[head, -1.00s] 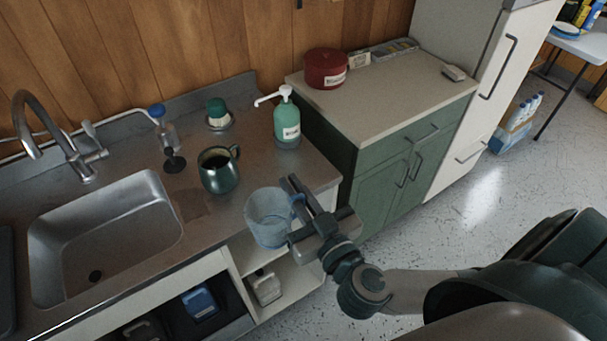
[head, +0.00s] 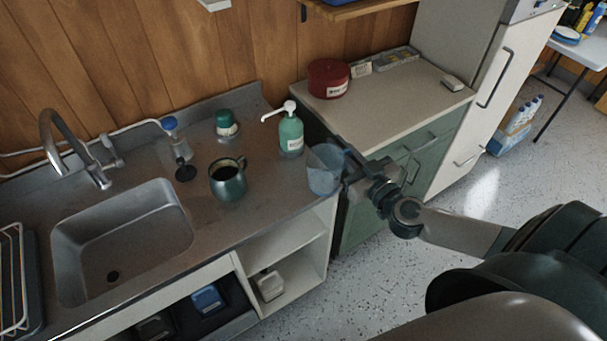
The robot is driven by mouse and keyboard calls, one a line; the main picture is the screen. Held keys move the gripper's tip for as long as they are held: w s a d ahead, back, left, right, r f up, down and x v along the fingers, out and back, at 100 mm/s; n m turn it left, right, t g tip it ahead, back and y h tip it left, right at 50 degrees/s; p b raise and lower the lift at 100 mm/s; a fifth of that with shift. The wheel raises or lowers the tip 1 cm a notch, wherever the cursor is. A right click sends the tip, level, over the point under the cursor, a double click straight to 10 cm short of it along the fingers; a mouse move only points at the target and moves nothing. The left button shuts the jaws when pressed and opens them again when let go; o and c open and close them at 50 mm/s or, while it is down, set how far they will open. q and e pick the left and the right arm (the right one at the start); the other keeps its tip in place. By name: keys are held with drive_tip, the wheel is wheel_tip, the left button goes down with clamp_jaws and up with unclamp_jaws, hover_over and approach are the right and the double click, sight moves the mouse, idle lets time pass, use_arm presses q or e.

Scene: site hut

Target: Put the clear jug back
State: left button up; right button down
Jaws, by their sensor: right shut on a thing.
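The clear jug (head: 323,171) is a bluish see-through vessel, upright or nearly so, at the right end of the steel sink counter (head: 272,205). My right gripper (head: 347,172) is shut on its right side. The jug overlaps the counter's right edge in the picture; I cannot tell whether it touches the counter or hangs just above it. My left gripper is not in the head view.
A green pump bottle (head: 290,134) stands just behind and left of the jug. A dark teal mug (head: 228,182) is further left, beside the sink (head: 125,240). A green cabinet (head: 385,175) carries a red tin (head: 328,79). Open shelves (head: 285,245) lie below the counter.

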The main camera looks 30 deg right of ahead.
use_arm(q)
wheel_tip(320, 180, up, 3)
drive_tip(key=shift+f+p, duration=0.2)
drive_tip(key=shift+p, duration=0.6)
use_arm(e)
drive_tip(key=w+d, duration=0.1)
drive_tip(key=d, duration=0.6)
drive_tip(key=shift+d+r, duration=0.2)
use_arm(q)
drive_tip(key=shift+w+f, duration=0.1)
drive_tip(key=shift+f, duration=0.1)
use_arm(e)
drive_tip(key=w+a+f, duration=0.7)
drive_tip(key=w+a, duration=0.1)
drive_tip(key=shift+w, duration=0.35)
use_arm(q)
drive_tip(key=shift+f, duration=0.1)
use_arm(e)
drive_tip(key=shift+f, duration=0.1)
use_arm(q)
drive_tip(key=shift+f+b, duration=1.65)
drive_tip(key=shift+b, duration=0.25)
use_arm(e)
drive_tip(key=shift+f, duration=1.95)
drive_tip(key=shift+f, duration=0.1)
drive_tip(key=c, duration=1.9)
unclamp_jaws()
drive_tip(key=shift+o, duration=0.2)
